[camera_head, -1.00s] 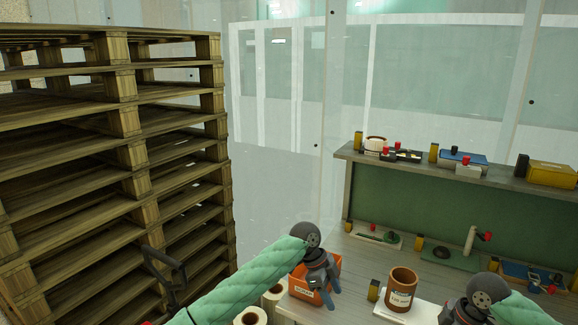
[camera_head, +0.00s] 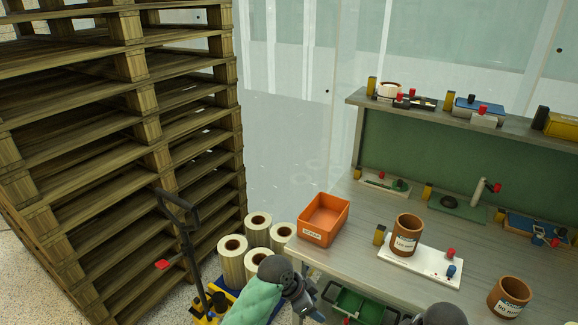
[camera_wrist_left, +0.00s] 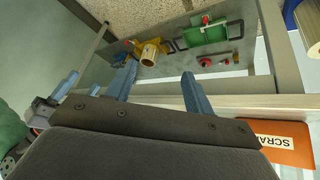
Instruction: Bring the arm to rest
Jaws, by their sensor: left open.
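My left arm, in a green sleeve, comes in at the bottom of the head view. Its gripper (camera_head: 303,297) hangs low in front of the bench's front edge, below and apart from the orange scrap bin (camera_head: 323,219). In the left wrist view the two blue-grey fingers (camera_wrist_left: 158,90) are spread with nothing between them. The labelled bin (camera_wrist_left: 290,142) shows there at the lower right. Of my right arm only a dark rounded wrist part shows at the bottom edge of the head view; its fingers cannot be made out.
The workbench (camera_head: 362,217) holds two brown pots (camera_head: 407,236) (camera_head: 510,297) and a white board (camera_head: 420,262). A green tray (camera_head: 362,306) sits beneath. Several rolls (camera_head: 257,226) and a pallet jack (camera_head: 182,240) stand left of it, beside a tall pallet stack (camera_head: 120,140).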

